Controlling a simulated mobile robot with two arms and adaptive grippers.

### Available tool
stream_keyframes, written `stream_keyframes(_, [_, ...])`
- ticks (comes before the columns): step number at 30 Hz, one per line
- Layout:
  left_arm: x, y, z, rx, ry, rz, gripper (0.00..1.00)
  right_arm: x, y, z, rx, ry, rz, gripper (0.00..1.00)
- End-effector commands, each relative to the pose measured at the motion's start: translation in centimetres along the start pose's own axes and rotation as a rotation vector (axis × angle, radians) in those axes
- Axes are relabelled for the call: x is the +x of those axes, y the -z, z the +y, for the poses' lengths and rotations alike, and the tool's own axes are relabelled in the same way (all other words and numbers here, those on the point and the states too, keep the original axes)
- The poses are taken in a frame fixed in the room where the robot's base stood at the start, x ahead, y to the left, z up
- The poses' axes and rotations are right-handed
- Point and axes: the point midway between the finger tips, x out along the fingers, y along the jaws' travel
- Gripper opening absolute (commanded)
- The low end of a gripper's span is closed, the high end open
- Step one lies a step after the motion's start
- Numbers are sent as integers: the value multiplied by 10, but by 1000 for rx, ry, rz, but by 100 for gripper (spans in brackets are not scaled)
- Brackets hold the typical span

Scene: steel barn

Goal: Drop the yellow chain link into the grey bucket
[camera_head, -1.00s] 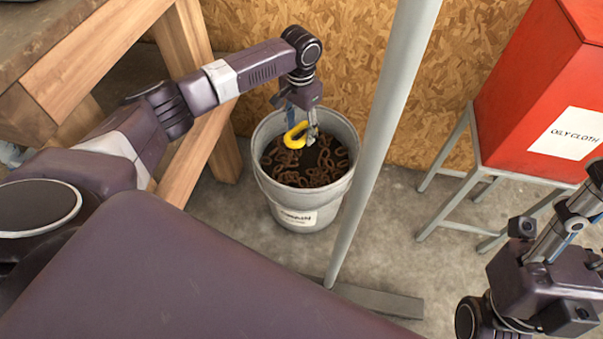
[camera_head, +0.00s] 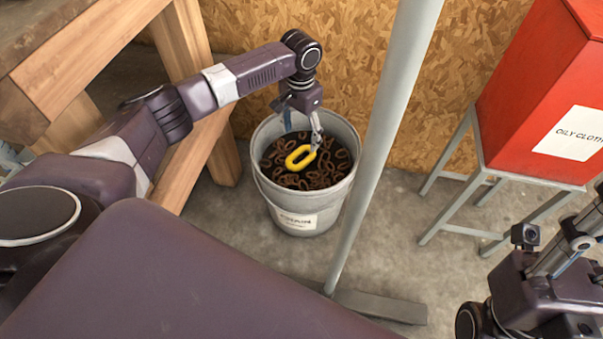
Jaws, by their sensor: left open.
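The yellow chain link (camera_head: 300,158) is inside the grey bucket (camera_head: 309,208), lying on or just above the rusty brown links (camera_head: 322,173) that fill it. The bucket stands on the concrete floor with a white "CHAIN" label on its front. My left gripper (camera_head: 302,127) is over the bucket's opening, pointing down with its jaws apart. One fingertip shows close to the yellow link; I cannot tell if they touch. My right arm shows at the lower right, but its fingertips are out of view.
A grey metal post (camera_head: 385,135) on a flat foot (camera_head: 382,306) stands just right of the bucket. A wooden workbench (camera_head: 90,45) is at the left. A red "OILY CLOTH" bin (camera_head: 525,90) on a grey stand is at the right. A chipboard wall (camera_head: 345,40) is behind.

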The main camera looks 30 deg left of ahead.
Motion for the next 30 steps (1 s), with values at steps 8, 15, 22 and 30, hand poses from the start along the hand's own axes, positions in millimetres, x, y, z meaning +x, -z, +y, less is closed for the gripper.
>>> stream_keyframes(8, [-22, 0, 0, 1, 0, 2, 66, 0, 0, 0, 0, 0, 0, 40])
stream_keyframes(15, [-75, 1, 0, 1, 0, 4, 66, 0, 0, 0, 0, 0, 0, 40])
stream_keyframes(22, [-111, 1, 0, 0, 0, 2, 66, 0, 0, 0, 0, 0, 0, 40])
stream_keyframes(30, [-121, 0, 0, 0, 0, 0, 66, 0, 0, 0, 0, 0, 0, 40])
